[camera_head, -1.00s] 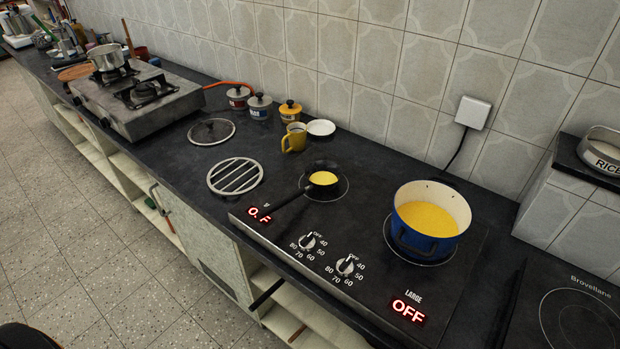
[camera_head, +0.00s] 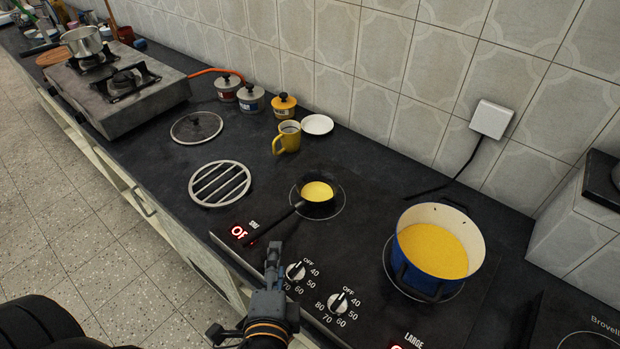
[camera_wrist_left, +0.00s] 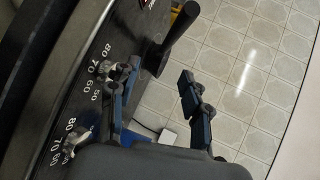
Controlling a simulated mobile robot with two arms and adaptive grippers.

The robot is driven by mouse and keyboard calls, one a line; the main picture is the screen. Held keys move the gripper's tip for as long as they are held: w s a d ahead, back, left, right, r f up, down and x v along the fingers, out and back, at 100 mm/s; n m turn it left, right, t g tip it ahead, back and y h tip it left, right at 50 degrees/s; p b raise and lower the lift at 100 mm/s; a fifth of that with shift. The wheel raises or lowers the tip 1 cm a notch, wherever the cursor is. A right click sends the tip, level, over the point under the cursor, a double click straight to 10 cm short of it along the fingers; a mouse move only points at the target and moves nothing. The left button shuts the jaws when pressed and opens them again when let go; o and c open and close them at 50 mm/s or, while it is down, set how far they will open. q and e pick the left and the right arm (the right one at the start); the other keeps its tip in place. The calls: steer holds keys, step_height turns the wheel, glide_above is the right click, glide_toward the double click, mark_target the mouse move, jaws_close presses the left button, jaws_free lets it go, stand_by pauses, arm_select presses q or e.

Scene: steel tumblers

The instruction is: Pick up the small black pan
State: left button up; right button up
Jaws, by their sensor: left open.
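The small black pan (camera_head: 334,208) holds yellow liquid and sits on the smaller ring of the black cooktop (camera_head: 350,255). Its dark handle (camera_head: 278,225) points to the lower left, toward the counter's front edge. My left gripper (camera_head: 272,258) is by the cooktop's front edge, below the handle's end and apart from it in the head view. In the left wrist view its two fingers (camera_wrist_left: 160,90) are spread with nothing between them, and the dark handle (camera_wrist_left: 178,38) shows just beyond them. My right gripper is not in view.
A blue pot (camera_head: 425,275) with yellow contents stands on the larger ring, right of the pan. Knobs (camera_head: 297,271) line the cooktop front. A round metal trivet (camera_head: 220,184), a yellow mug (camera_head: 287,138) and a glass lid (camera_head: 197,127) lie further left and back.

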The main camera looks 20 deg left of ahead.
mark_target(279, 222)
arm_select(q)
steer(key=shift+w+a+r, duration=0.15)
steer(key=shift+w, duration=0.1)
steer(key=shift+w+a, duration=0.1)
steer(key=shift+w, duration=0.15)
steer(key=p+x, duration=0.1)
steer(key=x, duration=0.3)
steer(key=shift+w+a+r+p, duration=0.1)
steer(key=shift+w+p, duration=0.1)
steer(key=shift+p, duration=0.1)
steer(key=shift+x, duration=1.2)
steer(key=shift+w+a+p, duration=0.35)
steer(key=shift+w+p, duration=0.25)
steer(key=shift+w, duration=0.3)
steer(key=x, duration=0.3)
steer(key=shift+w+a+f+p, duration=0.2)
steer(key=shift+p, duration=0.2)
steer(key=shift+w, duration=0.15)
steer(key=c, duration=1)
jaws_close()
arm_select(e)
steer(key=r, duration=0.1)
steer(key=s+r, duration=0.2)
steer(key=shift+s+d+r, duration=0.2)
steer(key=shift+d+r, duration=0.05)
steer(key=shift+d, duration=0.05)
